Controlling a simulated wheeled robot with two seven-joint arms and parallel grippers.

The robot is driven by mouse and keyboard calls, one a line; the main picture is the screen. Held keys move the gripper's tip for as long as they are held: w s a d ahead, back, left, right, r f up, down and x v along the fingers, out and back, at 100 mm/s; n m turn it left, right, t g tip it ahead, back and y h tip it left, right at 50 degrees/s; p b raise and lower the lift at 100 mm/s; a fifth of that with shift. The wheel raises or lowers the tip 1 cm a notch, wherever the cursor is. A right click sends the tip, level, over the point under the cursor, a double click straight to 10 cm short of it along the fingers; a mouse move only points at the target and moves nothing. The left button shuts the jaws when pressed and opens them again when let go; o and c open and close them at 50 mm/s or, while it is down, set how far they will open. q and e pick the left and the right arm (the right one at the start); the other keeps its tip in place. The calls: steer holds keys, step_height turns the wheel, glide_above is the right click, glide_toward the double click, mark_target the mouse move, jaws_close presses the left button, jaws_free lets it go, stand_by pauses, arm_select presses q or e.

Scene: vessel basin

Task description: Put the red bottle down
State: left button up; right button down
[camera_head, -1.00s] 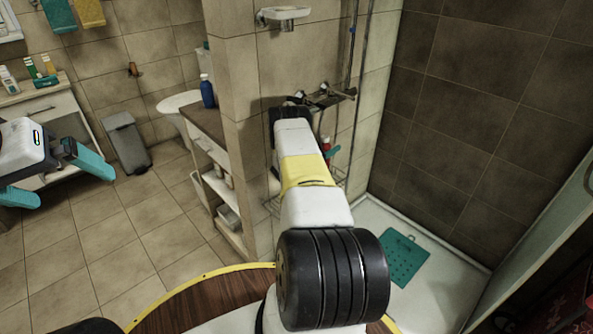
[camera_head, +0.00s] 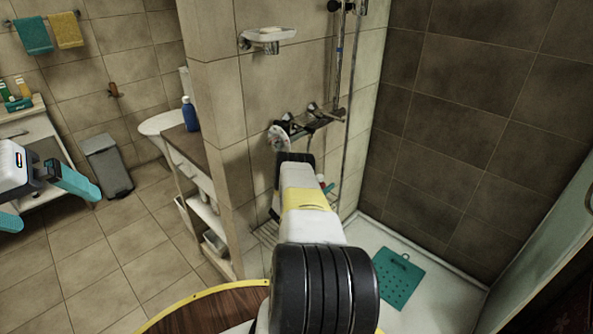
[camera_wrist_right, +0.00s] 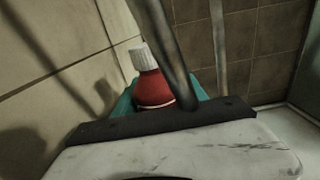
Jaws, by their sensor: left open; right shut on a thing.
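The red bottle (camera_wrist_right: 153,91) with its white ribbed cap (camera_wrist_right: 143,57) stands roughly upright in the right wrist view. The teal fingers of my right gripper (camera_wrist_right: 160,98) are on both sides of it, shut on it. A dark metal pipe (camera_wrist_right: 167,48) crosses in front of part of the bottle. In the head view my right arm hides most of the bottle and gripper. I cannot tell whether the bottle's base touches anything. My left gripper (camera_head: 43,201) is open and empty at the left edge of the head view, well away from the bottle.
A wire rack (camera_head: 267,234) shows beside my right arm, under the shower mixer (camera_head: 312,120). A tiled partition (camera_head: 222,130) and a shelf unit with a blue bottle (camera_head: 190,114) stand to the left. A teal mat (camera_head: 398,278) lies on the shower tray (camera_head: 440,290).

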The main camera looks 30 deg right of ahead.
steer(key=shift+f, duration=0.15)
steer(key=c, duration=0.6)
jaws_free()
steer(key=shift+c, duration=0.2)
steer(key=shift+r, duration=0.2)
steer(key=v, duration=1.2)
